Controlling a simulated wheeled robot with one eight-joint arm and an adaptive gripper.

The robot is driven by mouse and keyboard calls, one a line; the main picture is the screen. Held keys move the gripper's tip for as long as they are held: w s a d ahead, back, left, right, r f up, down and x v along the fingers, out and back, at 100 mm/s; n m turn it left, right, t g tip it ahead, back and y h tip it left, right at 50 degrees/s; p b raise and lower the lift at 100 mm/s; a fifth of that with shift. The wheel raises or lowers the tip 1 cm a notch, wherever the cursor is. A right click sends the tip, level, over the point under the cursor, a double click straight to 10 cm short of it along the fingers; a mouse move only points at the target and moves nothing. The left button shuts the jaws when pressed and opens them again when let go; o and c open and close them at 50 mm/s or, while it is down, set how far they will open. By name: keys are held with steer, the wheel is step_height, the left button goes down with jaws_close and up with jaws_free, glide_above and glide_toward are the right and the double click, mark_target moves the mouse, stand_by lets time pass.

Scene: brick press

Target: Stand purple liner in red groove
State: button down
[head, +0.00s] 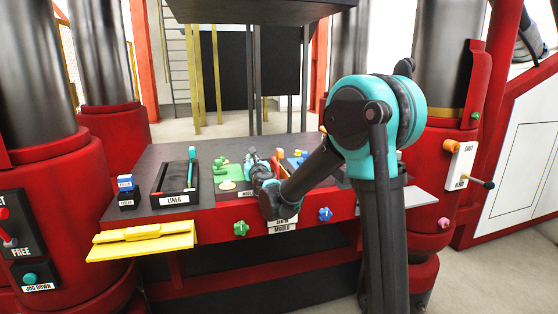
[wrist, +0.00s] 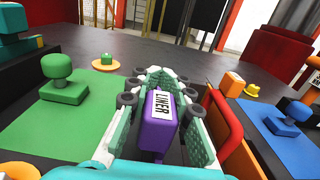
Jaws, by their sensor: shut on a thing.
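The purple liner (wrist: 159,119), a block with a white "LINER" label, sits between the two fingers of my gripper (wrist: 155,88) in the wrist view. The gripper is shut on it, with the pads along both its sides. In the head view my gripper (head: 254,160) is over the middle of the bench, and I cannot make out the liner there. A red upright frame (wrist: 227,117) stands just right of the fingers in the wrist view. I cannot tell whether it belongs to the red groove. The space under the liner is hidden.
A green mat (wrist: 80,118) with a green knobbed piece (wrist: 62,80) lies left of the gripper, and a blue mat (wrist: 277,130) with a blue piece lies right. A black tray marked LINER (head: 177,184) is at the bench's left. A yellow shelf (head: 140,240) juts from the front.

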step_height(320, 180, up, 7)
stand_by(1.8)
